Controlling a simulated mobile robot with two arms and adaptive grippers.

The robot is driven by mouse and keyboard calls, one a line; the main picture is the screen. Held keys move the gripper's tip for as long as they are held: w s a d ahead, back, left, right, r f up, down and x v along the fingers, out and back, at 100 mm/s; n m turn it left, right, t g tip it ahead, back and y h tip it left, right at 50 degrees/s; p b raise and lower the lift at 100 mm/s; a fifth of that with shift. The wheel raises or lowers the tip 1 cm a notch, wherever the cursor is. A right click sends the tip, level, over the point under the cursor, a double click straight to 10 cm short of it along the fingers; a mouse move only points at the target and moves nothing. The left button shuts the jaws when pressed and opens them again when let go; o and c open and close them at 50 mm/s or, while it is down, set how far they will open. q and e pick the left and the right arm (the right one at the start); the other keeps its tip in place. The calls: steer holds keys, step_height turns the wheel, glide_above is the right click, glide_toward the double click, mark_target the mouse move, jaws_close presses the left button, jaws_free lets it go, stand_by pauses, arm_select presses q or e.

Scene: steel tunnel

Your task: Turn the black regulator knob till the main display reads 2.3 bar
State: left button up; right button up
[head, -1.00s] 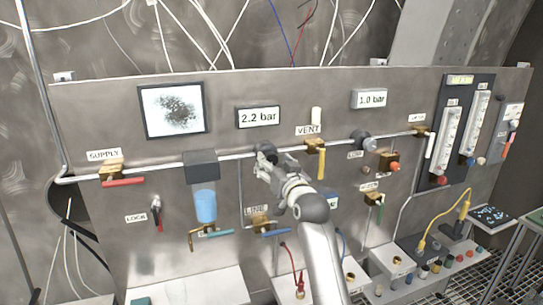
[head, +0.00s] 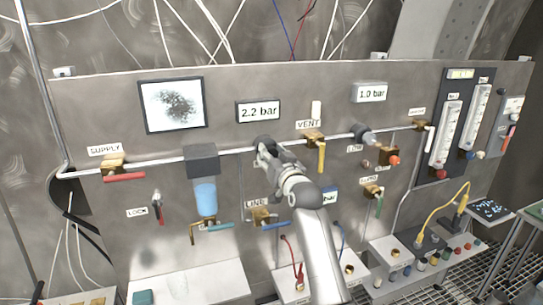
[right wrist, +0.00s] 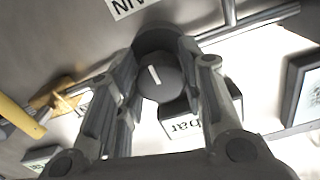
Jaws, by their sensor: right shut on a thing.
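The main display (head: 258,112) on the steel panel reads 2.2 bar in the head view. My right gripper (head: 265,147) is at the pipe just below it, and its fingers hide most of the knob there. In the right wrist view, the round black regulator knob (right wrist: 157,80) with a white index line sits between the two fingers of the gripper (right wrist: 160,62). The fingers are shut on the knob from both sides. My left gripper is in neither view.
A yellow-handled VENT valve (head: 321,155) is close to the right of my gripper. A blue-handled LINE valve (head: 275,226) is below. A second display (head: 370,92) reads 1.0 bar. A lower display (head: 331,197) is partly hidden by my arm.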

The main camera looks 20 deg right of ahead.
steer(key=shift+m, duration=0.8)
steer(key=o, duration=1)
steer(key=shift+o, duration=0.2)
steer(key=shift+s, duration=0.1)
steer(key=s, duration=1.2)
steer(key=shift+d, duration=0.2)
steer(key=shift+w, duration=0.1)
